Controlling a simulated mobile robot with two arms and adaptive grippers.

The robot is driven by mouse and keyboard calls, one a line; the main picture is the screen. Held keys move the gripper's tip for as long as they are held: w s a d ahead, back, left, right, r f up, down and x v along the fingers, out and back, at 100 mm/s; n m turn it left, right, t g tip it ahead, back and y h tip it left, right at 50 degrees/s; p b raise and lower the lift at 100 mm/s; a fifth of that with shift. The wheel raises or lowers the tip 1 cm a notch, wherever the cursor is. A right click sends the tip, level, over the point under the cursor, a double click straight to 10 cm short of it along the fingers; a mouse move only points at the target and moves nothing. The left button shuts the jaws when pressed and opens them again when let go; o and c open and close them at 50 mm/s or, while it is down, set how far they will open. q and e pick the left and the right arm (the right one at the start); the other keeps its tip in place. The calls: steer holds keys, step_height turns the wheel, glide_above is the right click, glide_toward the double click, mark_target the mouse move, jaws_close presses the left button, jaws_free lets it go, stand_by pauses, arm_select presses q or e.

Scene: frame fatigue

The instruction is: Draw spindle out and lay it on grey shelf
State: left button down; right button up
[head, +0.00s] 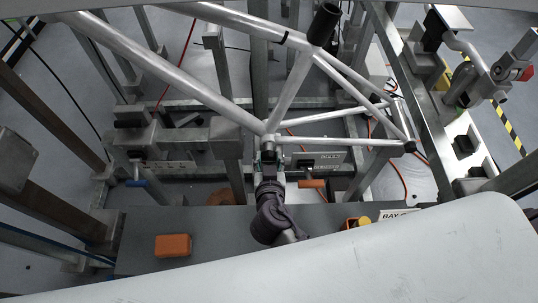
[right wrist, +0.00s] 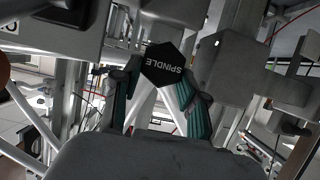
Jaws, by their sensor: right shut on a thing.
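The spindle shows in the right wrist view as a black hexagonal end (right wrist: 163,66) with the word SPINDLE upside down. My right gripper (head: 269,160) is shut on it; its teal-padded fingers stand on either side of the spindle end in the wrist view. In the head view the gripper is at the lower joint of the silver bicycle frame (head: 222,106). The spindle's length is hidden, and I cannot tell how far it sits in the joint. The grey shelf (head: 215,237) lies in front of the rig, below the gripper. My left gripper is not in view.
An orange block (head: 173,245) lies on the shelf's left part. Metal posts and beams surround the frame. The shelf between block and label is mostly clear.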

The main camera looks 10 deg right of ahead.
steer(key=shift+s+a+f+b, duration=0.1)
steer(key=shift+s+b, duration=0.2)
steer(key=shift+s, duration=0.45)
steer(key=shift+s+d+f+b, duration=0.15)
steer(key=shift+s+b, duration=0.1)
steer(key=shift+s, duration=0.5)
steer(key=shift+s+a+f+b, duration=0.15)
steer(key=shift+s+b, duration=0.15)
steer(key=shift+s, duration=0.45)
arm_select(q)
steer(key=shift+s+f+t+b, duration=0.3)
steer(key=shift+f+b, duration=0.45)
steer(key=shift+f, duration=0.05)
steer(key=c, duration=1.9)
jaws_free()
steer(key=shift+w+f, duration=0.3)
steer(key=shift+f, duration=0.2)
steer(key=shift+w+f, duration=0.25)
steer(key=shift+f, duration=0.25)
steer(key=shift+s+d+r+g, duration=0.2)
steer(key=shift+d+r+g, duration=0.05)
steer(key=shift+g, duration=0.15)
arm_select(e)
steer(key=s, duration=0.1)
steer(key=s+a, duration=0.1)
steer(key=s, duration=0.1)
steer(key=s+a, duration=0.1)
steer(key=s, duration=0.1)
steer(key=shift+s+r, duration=0.2)
steer(key=shift+r, duration=0.2)
